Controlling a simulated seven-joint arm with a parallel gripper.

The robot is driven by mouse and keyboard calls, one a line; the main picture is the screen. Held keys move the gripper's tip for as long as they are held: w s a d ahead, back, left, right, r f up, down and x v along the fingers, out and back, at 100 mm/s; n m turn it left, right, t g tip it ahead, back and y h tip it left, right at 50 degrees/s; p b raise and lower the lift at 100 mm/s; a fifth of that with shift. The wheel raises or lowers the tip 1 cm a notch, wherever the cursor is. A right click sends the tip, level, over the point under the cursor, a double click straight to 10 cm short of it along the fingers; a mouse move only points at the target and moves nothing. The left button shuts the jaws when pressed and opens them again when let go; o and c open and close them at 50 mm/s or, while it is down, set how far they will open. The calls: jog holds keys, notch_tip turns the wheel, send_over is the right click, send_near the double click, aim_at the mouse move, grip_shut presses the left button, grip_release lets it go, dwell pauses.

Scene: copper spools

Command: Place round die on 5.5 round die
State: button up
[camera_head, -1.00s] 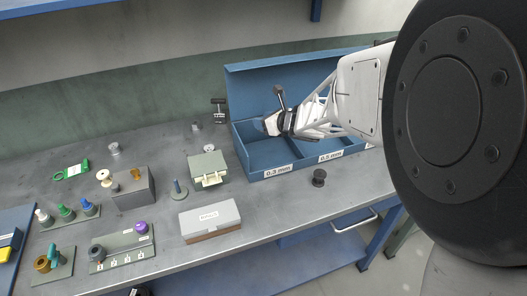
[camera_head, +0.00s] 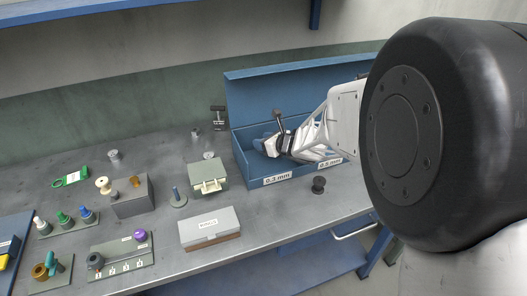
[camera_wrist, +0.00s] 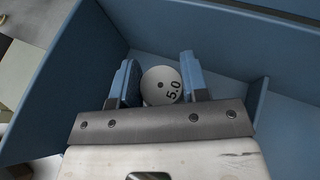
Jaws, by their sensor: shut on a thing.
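My gripper (camera_head: 262,145) is low in the left compartment of the blue box (camera_head: 240,168), labelled 0.3 mm. In the wrist view, its two blue fingers (camera_wrist: 158,72) are shut on a pale round die (camera_wrist: 160,88) marked 5.0. The die's face, with a small dark hole, shows between the fingers. In the head view the held die cannot be made out. No marking of 5.5 is readable in either view, so I cannot tell which thing is the 5.5 round die.
A divider (camera_wrist: 256,98) stands right of my gripper. A dark spool (camera_head: 318,185) stands in front. Several small parts and holders fill the bench's left side.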

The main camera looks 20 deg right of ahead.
aim_at(264, 158)
jog(key=shift+f, duration=0.1)
jog(key=shift+f, duration=2.05)
jog(key=o, duration=1.2)
jog(key=shift+f, duration=0.1)
jog(key=shift+c, duration=0.2)
